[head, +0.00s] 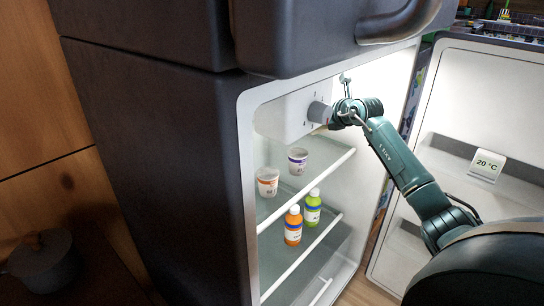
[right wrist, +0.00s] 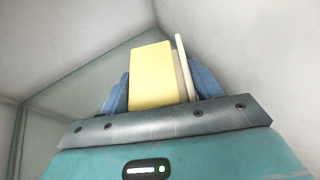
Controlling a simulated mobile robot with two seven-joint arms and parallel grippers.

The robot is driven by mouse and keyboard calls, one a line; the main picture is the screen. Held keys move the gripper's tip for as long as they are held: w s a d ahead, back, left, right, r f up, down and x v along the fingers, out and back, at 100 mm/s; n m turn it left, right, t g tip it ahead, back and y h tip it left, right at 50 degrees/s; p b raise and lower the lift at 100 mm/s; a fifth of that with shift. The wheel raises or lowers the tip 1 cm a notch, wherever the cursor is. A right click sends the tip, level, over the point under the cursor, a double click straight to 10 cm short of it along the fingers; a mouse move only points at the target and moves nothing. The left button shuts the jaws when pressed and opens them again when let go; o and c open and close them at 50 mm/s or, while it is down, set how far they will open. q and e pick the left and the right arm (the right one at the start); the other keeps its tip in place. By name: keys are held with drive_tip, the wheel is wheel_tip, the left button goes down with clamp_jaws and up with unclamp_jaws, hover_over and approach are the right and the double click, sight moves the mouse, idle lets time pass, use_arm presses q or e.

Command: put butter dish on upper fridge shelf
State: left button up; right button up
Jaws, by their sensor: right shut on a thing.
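In the right wrist view, a yellow block, the butter of the butter dish (right wrist: 152,76), stands between the blue fingers of my right gripper (right wrist: 163,88). A thin pale slab, seemingly part of the dish, is edge-on beside it. The gripper is shut on the dish. In the head view my right arm reaches into the open fridge (head: 245,190) from the right, its wrist high near the control box. The dish cannot be made out there. The upper fridge shelf (head: 325,153) is glass with a white front edge, below the wrist. My left gripper is out of view.
An orange-labelled cup (head: 267,181) and a purple-labelled cup (head: 298,160) stand on the upper shelf's left part. An orange bottle (head: 293,226) and a green bottle (head: 312,208) stand on the lower shelf. A control box (head: 285,117) juts in above. The door (head: 455,95) is open right.

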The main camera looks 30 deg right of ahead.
wheel_tip(320, 180, down, 5)
drive_tip(key=shift+s+f+b, duration=0.1)
drive_tip(key=shift+b, duration=0.8)
wheel_tip(320, 180, down, 4)
drive_tip(key=shift+f+b, duration=0.1)
drive_tip(key=shift+b, duration=0.8)
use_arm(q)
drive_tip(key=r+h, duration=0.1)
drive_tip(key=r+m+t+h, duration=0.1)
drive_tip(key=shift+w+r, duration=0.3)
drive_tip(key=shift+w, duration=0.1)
use_arm(e)
drive_tip(key=o, duration=1.2)
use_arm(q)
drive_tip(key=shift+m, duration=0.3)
